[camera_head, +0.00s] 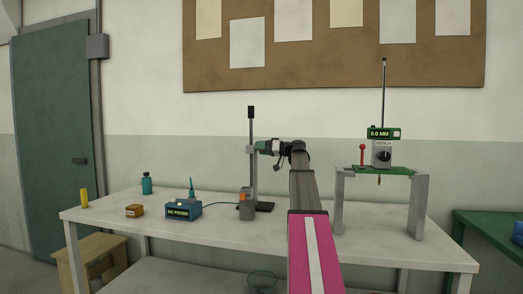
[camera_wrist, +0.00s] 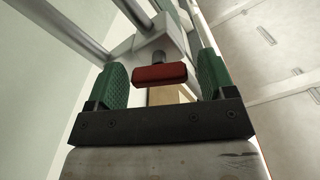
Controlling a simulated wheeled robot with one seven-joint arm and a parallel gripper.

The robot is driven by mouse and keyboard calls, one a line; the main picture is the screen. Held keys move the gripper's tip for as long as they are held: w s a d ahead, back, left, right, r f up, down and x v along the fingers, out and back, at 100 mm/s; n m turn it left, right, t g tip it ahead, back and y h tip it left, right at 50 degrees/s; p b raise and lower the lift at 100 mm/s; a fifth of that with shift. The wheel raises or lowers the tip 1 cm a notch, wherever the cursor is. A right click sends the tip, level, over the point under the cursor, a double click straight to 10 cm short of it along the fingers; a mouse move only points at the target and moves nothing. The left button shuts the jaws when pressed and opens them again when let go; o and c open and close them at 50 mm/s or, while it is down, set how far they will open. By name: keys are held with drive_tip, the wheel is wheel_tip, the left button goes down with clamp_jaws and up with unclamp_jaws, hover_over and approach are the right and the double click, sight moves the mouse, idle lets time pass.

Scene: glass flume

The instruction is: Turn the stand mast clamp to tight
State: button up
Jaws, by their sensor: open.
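The stand (camera_head: 251,172) rises from the bench with a thin upright mast and a dark top. In the wrist view the clamp's red bar-shaped handle (camera_wrist: 160,75) sits on a short dark stem, in front of a pale block on the mast. My gripper (camera_head: 262,147) is at the mast, at clamp height. In the wrist view its green fingers (camera_wrist: 162,72) are open, one on each side of the red handle, with gaps visible on both sides. The handle lies crosswise between them. In the head view the gripper and arm hide the handle.
A blue box (camera_head: 184,210) reading NO PROBE, a brown block (camera_head: 134,211), a teal bottle (camera_head: 147,184) and a yellow cylinder (camera_head: 84,198) stand on the bench's left. A grey raised frame (camera_head: 420,205) with a 0.0 MM display (camera_head: 380,133) stands right of my arm.

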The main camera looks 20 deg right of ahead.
drive_tip(key=c, duration=0.9)
drive_tip(key=shift+c, duration=0.2)
drive_tip(key=m, duration=0.3)
drive_tip(key=shift+m, duration=0.4)
drive_tip(key=m, duration=0.3)
drive_tip(key=shift+w+d+f+m, duration=0.1)
drive_tip(key=shift+f+m, duration=0.05)
drive_tip(key=shift+m, duration=0.15)
drive_tip(key=m, duration=0.3)
drive_tip(key=shift+m, duration=0.3)
drive_tip(key=shift+f+m, duration=0.15)
drive_tip(key=shift+m, duration=1.75)
